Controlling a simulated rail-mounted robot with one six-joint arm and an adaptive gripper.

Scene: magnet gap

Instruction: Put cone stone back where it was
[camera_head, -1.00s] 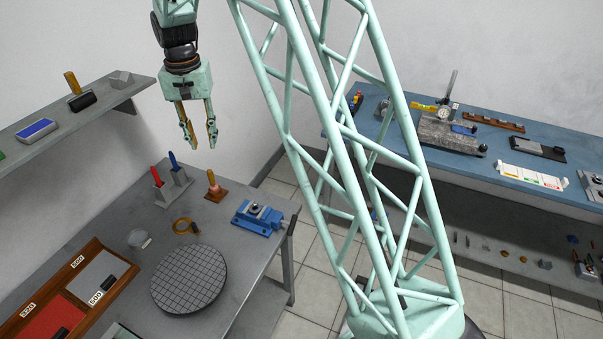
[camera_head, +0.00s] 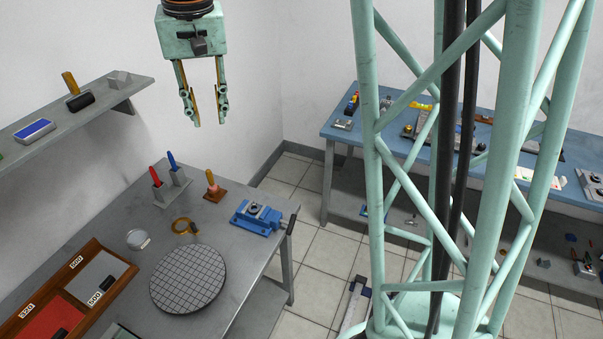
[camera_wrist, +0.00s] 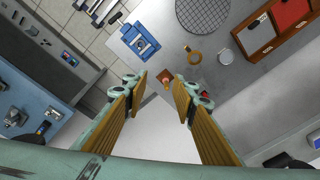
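A pinkish-orange, cone-like piece on a brown wooden base (camera_head: 212,186) stands upright on the grey bench (camera_head: 265,265), left of the blue vise. I cannot tell for sure that it is the cone stone. My gripper (camera_head: 208,121) is open and empty, high above the back of the bench, fingers pointing down. In the wrist view, my gripper (camera_wrist: 158,84) has its two fingers spread apart. The orange piece (camera_wrist: 167,83) shows between them, well below. Nothing is between the fingers at fingertip height.
The blue vise (camera_head: 259,217), red and blue handled tools in grey holders (camera_head: 172,180), a brass ring (camera_head: 183,226) and a round gridded plate (camera_head: 188,279) are on the bench. A wall shelf (camera_head: 130,88) lies left of my gripper. A blue table (camera_head: 345,140) stands at right.

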